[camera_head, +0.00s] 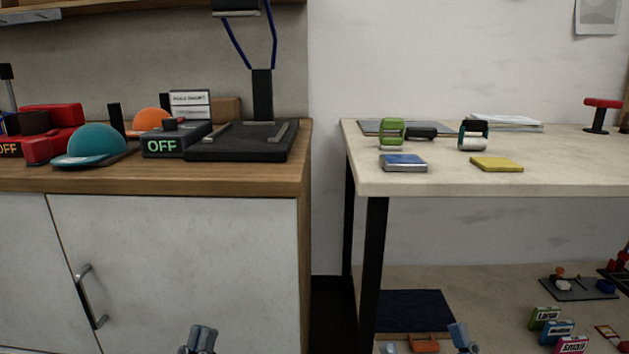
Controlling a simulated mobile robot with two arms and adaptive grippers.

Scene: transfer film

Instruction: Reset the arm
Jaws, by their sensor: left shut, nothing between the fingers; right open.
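My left gripper (199,339) shows at the bottom edge, in front of the white cabinet. Its fingertips are close together with nothing between them. My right gripper (425,344) is at the bottom edge, in front of the lower shelf. Its two fingertips stand wide apart, one left and one right of an orange object (425,343) seen behind. I cannot see that it touches anything. Only the fingertips of both grippers show; the arms are below the picture.
A wooden-topped cabinet (172,250) holds caps, a black press (240,141) and a box marked OFF (174,142). A pale table (560,180) holds a green object (391,134), a blue pad (403,162) and a yellow pad (496,164). Small labelled boxes (557,332) are below it.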

